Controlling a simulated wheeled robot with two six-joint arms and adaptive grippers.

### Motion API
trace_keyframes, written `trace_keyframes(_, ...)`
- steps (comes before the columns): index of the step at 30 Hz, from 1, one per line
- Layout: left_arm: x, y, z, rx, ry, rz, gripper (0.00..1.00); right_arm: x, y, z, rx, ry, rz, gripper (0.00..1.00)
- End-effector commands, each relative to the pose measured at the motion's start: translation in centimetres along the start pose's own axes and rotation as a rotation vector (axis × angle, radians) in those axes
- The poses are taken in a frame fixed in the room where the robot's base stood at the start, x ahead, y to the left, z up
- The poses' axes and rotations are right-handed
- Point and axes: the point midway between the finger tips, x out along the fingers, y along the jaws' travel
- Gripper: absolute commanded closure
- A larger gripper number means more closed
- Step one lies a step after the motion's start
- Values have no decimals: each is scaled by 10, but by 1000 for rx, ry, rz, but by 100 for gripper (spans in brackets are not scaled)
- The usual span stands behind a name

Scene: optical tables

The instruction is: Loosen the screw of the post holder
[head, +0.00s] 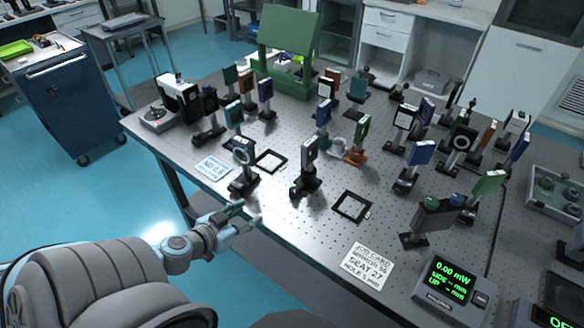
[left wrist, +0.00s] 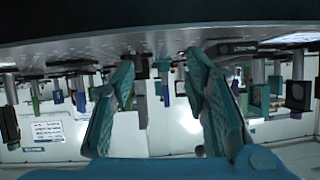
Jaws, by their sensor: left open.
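My left gripper (head: 248,214) is open and empty at the near edge of the optical table, in front of a mount on a black post holder (head: 243,183). A second mount on a black post holder (head: 305,184) stands to its right. Several other posts carry coloured plates farther back. I cannot tell which post holder is the task's one, and no screw shows clearly. In the left wrist view, which looks upside down, the two teal fingers (left wrist: 160,68) are spread with nothing between them; posts hang beyond. My right gripper is not in view.
The perforated optical table (head: 295,222) has black square frames (head: 352,206) lying flat. A printed card (head: 367,265) and a power meter (head: 447,281) lie near the front right. A blue label (head: 212,168) lies left of the nearest mount. A green stand (head: 287,45) is at the back.

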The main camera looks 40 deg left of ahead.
Motion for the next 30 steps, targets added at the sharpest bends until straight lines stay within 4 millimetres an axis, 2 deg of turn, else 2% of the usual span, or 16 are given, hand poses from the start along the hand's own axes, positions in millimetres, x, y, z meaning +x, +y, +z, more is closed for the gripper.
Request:
trace_keyframes(1, -9, 14, -27, -12, 34, 47, 58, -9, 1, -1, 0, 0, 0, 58)
trace_keyframes(4, -11, 30, -46, -39, 70, 94, 58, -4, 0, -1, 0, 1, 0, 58)
trace_keyframes(8, 7, 33, -43, -45, 78, 98, 58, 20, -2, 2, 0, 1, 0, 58)
trace_keyframes(15, 58, 40, -40, -42, 79, 99, 58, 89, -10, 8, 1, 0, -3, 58)
trace_keyframes(21, 100, 42, -45, -49, 81, 92, 58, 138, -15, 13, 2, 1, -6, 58)
trace_keyframes(23, 109, 44, -48, -48, 80, 100, 58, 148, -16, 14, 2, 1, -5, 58)
trace_keyframes(27, 126, 44, -53, -50, 74, 92, 58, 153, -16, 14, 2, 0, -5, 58)
trace_keyframes(30, 130, 45, -56, -46, 73, 97, 58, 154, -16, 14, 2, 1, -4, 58)
